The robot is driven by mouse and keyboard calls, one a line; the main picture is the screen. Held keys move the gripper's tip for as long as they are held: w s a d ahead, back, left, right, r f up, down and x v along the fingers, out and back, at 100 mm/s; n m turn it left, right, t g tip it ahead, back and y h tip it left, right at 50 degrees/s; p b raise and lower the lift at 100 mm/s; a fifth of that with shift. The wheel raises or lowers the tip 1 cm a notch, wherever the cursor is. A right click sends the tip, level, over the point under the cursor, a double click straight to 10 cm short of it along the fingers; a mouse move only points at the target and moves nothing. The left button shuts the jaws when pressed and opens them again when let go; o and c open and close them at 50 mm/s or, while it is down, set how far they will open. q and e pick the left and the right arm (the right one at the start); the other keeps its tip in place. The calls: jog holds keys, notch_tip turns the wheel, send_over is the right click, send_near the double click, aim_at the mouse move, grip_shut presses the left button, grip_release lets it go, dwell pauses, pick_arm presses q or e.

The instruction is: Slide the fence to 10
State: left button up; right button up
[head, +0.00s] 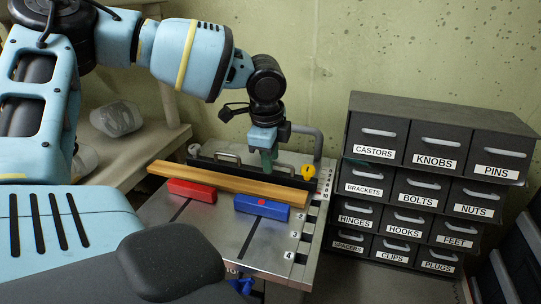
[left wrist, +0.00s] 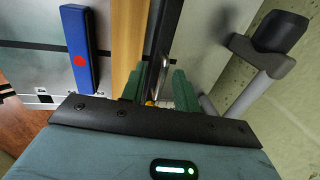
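The fence (head: 235,177) is a long black bar with silver handles, lying across the back of a grey metal table (head: 255,245). A yellow knob (head: 308,171) sits at its right end. My left gripper (head: 268,160) points down at the fence's right-hand handle. In the left wrist view its green fingers (left wrist: 158,88) stand apart, open, with the black bar and handle (left wrist: 159,40) showing between them. Contact cannot be told. My right gripper is out of view.
A wooden board (head: 232,187) lies along the fence's front. A red block (head: 192,190) and a blue block (head: 262,208) lie before it. A grey bent pipe (head: 305,130) rises behind the table. A labelled drawer cabinet (head: 440,125) stands right.

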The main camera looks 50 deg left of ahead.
pick_arm(q)
notch_tip(320, 180, up, 8)
jog(key=s, duration=0.1)
jog(key=shift+s+d+f, duration=0.15)
jog(key=shift+s+d, duration=0.05)
jog(key=shift+d, duration=0.2)
dwell(0.5)
